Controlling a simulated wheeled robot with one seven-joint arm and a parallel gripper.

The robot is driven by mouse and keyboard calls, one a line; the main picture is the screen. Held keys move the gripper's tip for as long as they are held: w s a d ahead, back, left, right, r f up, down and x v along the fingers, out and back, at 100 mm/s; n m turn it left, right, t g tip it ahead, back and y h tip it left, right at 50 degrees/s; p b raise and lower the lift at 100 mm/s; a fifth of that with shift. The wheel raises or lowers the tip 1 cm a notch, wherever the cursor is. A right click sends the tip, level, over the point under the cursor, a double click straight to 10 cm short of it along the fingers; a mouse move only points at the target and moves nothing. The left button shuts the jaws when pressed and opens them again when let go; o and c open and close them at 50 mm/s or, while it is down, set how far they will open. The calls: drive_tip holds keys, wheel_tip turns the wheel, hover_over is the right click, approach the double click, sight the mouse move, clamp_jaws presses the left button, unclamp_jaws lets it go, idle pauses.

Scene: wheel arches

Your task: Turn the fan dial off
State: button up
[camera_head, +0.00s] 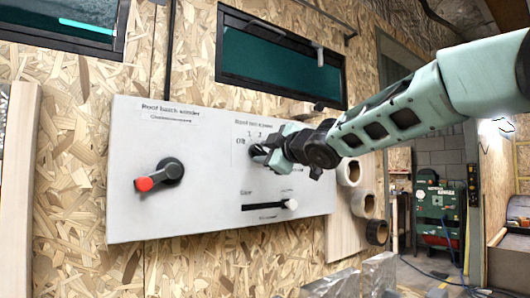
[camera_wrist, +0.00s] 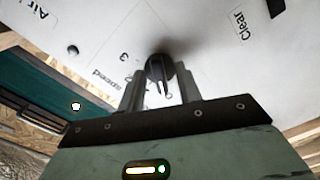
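The fan dial (camera_head: 255,151) is a black knob on a pale wall panel (camera_head: 215,205), under a label with "1", "2" and other marks. My gripper (camera_head: 268,155) is in front of it from the right and hides part of it. In the wrist view, the black dial (camera_wrist: 160,70) has a narrow grip bar pointing down the picture. My two fingers (camera_wrist: 162,90) stand on either side of the bar, with what looks like a small gap on each side. The figure "3" and the word "speed" show left of the dial.
A black crank with a red end (camera_head: 146,183) sits left on the panel. A slider with a pale knob (camera_head: 290,204) is just below my gripper. Dark windows (camera_head: 280,65) are above, and rolls (camera_head: 362,204) stand to the right.

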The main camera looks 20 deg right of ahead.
drive_tip(key=p+v, duration=0.8)
drive_tip(key=v, duration=0.6)
drive_tip(key=shift+s+a+r, duration=0.15)
drive_tip(key=shift+s, duration=0.3)
drive_tip(key=shift+p, duration=0.65)
drive_tip(key=shift+d+p+v, duration=0.25)
drive_tip(key=shift+p+v, duration=1.1)
drive_tip(key=shift+p, duration=2.6)
drive_tip(key=shift+w, duration=0.15)
